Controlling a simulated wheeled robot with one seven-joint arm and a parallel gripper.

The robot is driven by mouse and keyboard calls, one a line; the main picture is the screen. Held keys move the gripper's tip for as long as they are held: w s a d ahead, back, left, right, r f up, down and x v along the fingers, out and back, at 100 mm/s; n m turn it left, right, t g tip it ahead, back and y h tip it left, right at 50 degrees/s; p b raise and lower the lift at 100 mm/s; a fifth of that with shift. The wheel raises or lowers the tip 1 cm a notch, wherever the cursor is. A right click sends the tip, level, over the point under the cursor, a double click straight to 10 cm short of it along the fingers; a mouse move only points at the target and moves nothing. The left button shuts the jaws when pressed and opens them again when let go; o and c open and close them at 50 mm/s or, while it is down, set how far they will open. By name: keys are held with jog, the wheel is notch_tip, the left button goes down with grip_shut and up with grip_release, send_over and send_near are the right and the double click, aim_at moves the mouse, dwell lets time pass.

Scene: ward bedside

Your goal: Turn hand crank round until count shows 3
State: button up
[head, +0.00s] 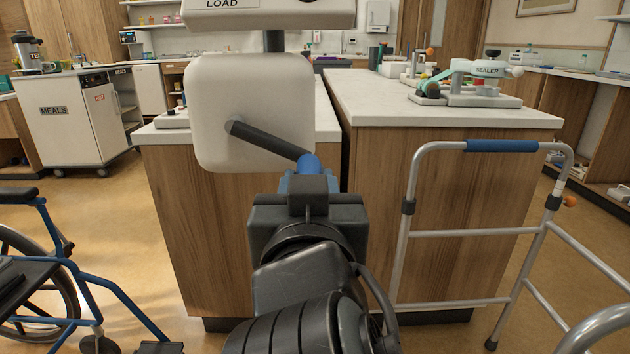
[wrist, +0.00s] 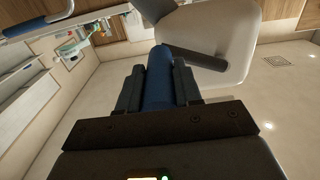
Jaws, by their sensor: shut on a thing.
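The hand crank is on a rounded off-white housing (head: 215,85). Its dark crank arm (head: 268,141) slopes down to the right from the hub to a blue handle (head: 309,163). My gripper (head: 307,184) is shut on this handle, at the lower right of the housing. In the wrist view the blue handle (wrist: 159,72) stands between both fingers, and the dark crank arm (wrist: 195,58) leads off to the right, against the housing (wrist: 235,40). A panel marked LOAD (head: 265,12) is above the housing, cut off by the top edge. No count can be read.
A walker (head: 470,233) stands close on the right, and a wheelchair (head: 60,260) on the left. A wooden counter (head: 440,105) behind bears a device marked SEALER (head: 487,72). A meals trolley (head: 75,115) is at the back left. Some floor is free left of the cabinet.

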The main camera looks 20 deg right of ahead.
jog(key=shift+w+f, duration=0.2)
jog(key=shift+f, duration=0.4)
jog(key=a+f+b, duration=0.1)
jog(key=w+a+f+b, duration=0.1)
jog(key=a+f, duration=0.1)
jog(key=shift+a+f+b, duration=0.1)
jog(key=shift+a+b, duration=0.1)
jog(key=shift+b, duration=0.2)
jog(key=shift+w, duration=0.1)
jog(key=a, duration=0.1)
jog(key=w+a+f+b, duration=0.1)
jog(key=a, duration=0.2)
jog(key=shift+w+a+f+b, duration=0.1)
jog(key=shift+w+f+b, duration=0.05)
jog(key=shift+w+b, duration=0.2)
